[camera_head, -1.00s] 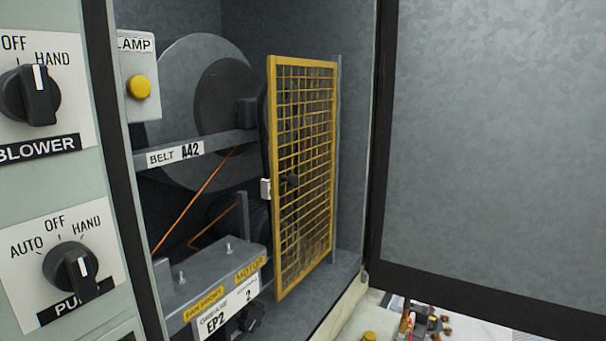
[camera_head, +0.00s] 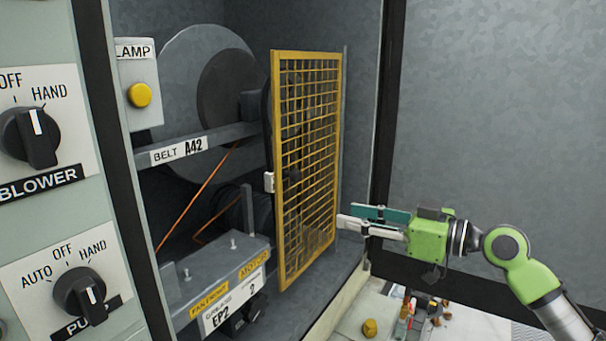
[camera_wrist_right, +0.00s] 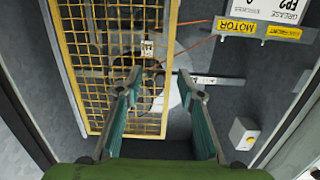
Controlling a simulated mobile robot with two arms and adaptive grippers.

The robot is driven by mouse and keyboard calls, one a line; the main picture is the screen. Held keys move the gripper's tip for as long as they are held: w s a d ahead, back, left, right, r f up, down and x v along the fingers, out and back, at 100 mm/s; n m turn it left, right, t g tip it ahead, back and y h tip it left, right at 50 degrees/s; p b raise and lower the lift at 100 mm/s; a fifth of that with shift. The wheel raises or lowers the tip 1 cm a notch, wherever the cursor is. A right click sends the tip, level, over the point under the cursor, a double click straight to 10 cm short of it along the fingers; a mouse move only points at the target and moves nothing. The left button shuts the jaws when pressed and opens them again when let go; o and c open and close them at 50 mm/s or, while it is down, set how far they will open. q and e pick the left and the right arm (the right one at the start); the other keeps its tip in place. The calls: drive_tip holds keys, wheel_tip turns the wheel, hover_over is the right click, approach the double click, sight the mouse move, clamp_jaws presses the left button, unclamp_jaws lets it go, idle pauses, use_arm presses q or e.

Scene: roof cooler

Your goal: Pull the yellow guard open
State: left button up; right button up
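The yellow mesh guard (camera_head: 308,150) stands upright inside the cabinet, its left edge looking nearer to the head camera than its right edge by a grey post. A black knob (camera_head: 292,177) and a small white latch piece (camera_head: 268,182) show at its left side. My right gripper (camera_head: 345,214) is open and empty, to the right of the guard in the head view. In the right wrist view, the guard (camera_wrist_right: 90,60) fills the left half, and its frame edge shows between the open fingers of my right gripper (camera_wrist_right: 160,82). I cannot tell whether they touch. My left gripper is not in view.
A grey cabinet door (camera_head: 500,110) stands at the right. A bracket with labels (camera_head: 225,270) and the belt bar (camera_head: 195,145) lie left of the guard. A yellow lamp button (camera_head: 139,95) and switch panel are further left. Small loose items lie on the floor (camera_head: 420,310).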

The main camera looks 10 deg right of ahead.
drive_tip(key=y, duration=0.1)
approach(299, 176)
drive_tip(key=shift+n+t, duration=0.3)
drive_tip(key=p+x, duration=0.7)
drive_tip(key=shift+w+a+r, duration=0.1)
drive_tip(key=shift+w+a, duration=0.05)
drive_tip(key=shift+a, duration=0.15)
drive_tip(key=shift+w+a+f, duration=0.2)
drive_tip(key=shift+w+a, duration=0.3)
clamp_jaws()
